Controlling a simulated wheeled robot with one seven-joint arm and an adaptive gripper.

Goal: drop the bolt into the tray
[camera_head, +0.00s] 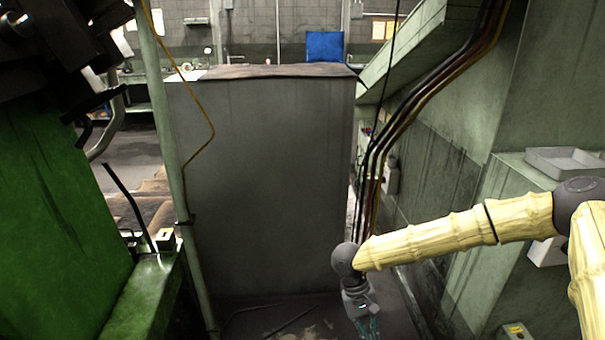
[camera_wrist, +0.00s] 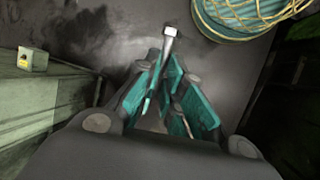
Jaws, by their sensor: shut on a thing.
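The bolt (camera_wrist: 168,42) is a pale metal piece with a square-looking head, seen in the wrist view. It sticks out beyond the teal fingertips of my gripper (camera_wrist: 163,72), which is shut on its shank. The fingers hide part of the shank. In the head view my gripper (camera_head: 368,326) hangs low at the bottom edge, partly cut off, and the bolt cannot be made out there. A shallow grey metal tray (camera_head: 566,172) sits on a green ledge at the right, well above and to the right of my gripper. The tray does not show in the wrist view.
A big grey cabinet (camera_head: 265,180) stands in the middle. Cables (camera_head: 415,95) run down the green machine wall beside my arm. A green machine (camera_head: 55,200) fills the left.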

